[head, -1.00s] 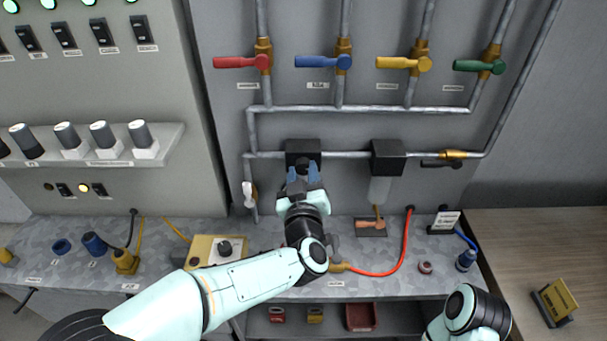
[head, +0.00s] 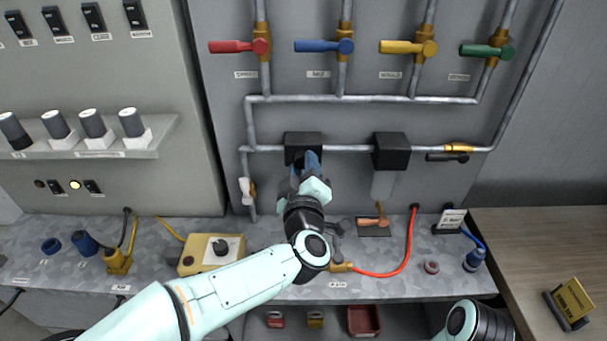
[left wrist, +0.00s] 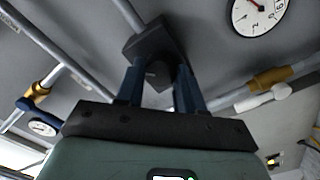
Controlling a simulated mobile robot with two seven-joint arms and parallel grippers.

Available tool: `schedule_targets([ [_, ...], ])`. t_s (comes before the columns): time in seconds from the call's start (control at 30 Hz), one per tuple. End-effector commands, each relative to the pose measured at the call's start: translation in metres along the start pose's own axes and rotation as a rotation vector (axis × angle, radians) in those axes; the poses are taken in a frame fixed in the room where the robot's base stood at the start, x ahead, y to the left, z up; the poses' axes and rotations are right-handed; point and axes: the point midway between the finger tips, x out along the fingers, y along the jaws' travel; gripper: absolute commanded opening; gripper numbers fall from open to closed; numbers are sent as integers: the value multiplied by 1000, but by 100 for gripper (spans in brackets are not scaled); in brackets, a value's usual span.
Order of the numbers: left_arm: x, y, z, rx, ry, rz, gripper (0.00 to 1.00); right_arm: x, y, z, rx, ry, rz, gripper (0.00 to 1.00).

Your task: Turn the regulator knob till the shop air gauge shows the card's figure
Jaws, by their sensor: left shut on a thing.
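My left gripper (head: 305,166) is at the underside of the black regulator block (head: 303,138) on the wall pipe. In the left wrist view its two blue fingers (left wrist: 160,84) are shut on the dark regulator knob (left wrist: 157,74) below the block (left wrist: 153,40). A round white gauge with a red needle (left wrist: 260,14) shows at the top right of that view, cut by the edge; its reading is too small to tell. A small white card (head: 452,220) stands on the bench at right; its print is not legible. My right gripper is out of view.
Red, blue, yellow and green valve handles (head: 405,47) are above the regulator. A second black block with a clear bowl (head: 384,184) hangs to its right. A red hose (head: 407,250) and a yellow box with a knob (head: 194,262) are on the bench. A yellow sign (head: 572,299) stands at far right.

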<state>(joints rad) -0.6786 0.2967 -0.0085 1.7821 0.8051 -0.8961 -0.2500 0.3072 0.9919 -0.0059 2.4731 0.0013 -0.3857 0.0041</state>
Motion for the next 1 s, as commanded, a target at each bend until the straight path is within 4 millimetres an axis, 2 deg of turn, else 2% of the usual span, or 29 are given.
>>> schedule_targets([
  [0.33, 0, -1, 2, -142, -3, -2, 7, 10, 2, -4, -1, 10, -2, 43],
  [0.83, 0, 0, 2, -164, -4, -2, 7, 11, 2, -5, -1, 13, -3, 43],
  [0.87, 0, 0, 2, -164, -4, -2, 40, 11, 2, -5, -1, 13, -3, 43],
  [0.9, 0, 0, 2, -164, -4, -2, 54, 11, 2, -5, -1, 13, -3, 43],
  [0.93, 0, 0, 2, -164, -4, -2, 63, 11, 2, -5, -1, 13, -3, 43],
  [1.0, 0, 0, 2, -163, -3, -1, 63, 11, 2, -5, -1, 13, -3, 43],
])
